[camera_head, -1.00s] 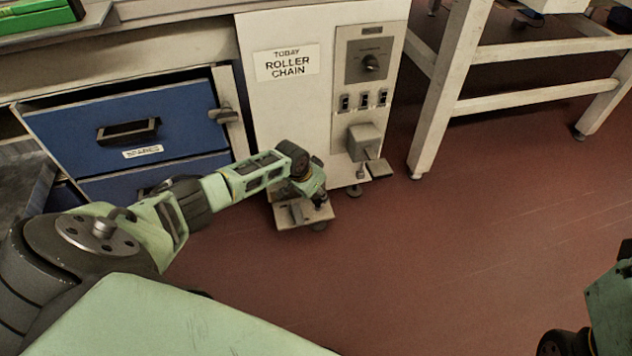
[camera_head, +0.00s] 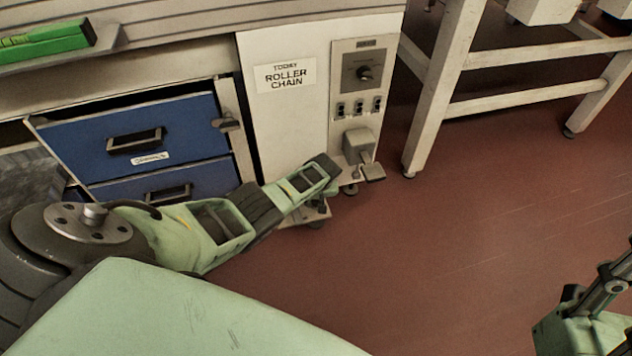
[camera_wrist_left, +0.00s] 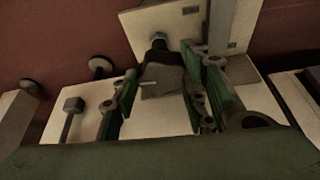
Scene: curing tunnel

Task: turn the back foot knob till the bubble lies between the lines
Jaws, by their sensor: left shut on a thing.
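My left gripper (camera_wrist_left: 160,85) is shut around a dark knob-like piece (camera_wrist_left: 165,68) under a bolt, low beside a pale plate, in the left wrist view. I take this piece for the back foot knob, but the picture is dim. No bubble or lines can be made out. Part of my right arm shows at the lower right edge; its fingers cannot be made out.
A blue drawer unit (camera_head: 95,135) stands left of the cabinet, its upper drawer partly out. A grey box with a pedal-like plate (camera_head: 373,172) sticks out from the cabinet front. A white bench leg (camera_head: 432,110) stands to its right. The red floor (camera_head: 440,250) is clear in front.

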